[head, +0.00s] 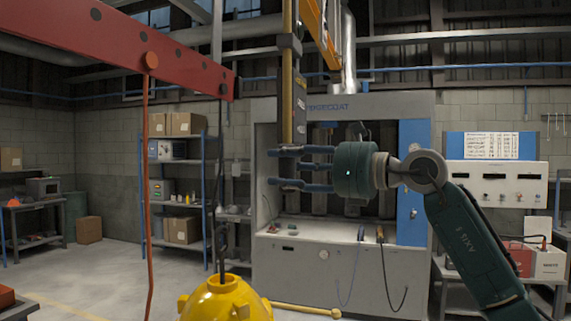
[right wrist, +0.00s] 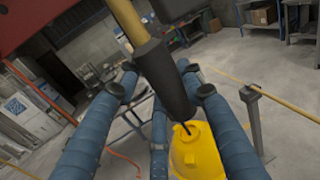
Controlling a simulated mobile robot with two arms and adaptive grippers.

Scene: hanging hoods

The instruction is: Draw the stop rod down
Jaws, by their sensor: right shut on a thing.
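The stop rod (head: 287,75) hangs upright in front of the grey cabinet, a brass-yellow bar with a dark grip at its lower part. My right gripper (head: 283,167) comes in from the right with blue fingers closed around the dark lower part. In the right wrist view the yellow rod (right wrist: 127,20) runs into the dark grip (right wrist: 165,80), which sits between the fingers of the gripper (right wrist: 162,92). The fingers hide part of the grip. My left gripper is not in view.
A red beam (head: 120,50) with a hanging orange cord (head: 147,200) crosses at upper left. A yellow rounded body (head: 226,301) hangs low at centre, on a dark line. The grey cabinet (head: 335,265) stands behind. Shelves (head: 175,200) stand at left; the floor between is free.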

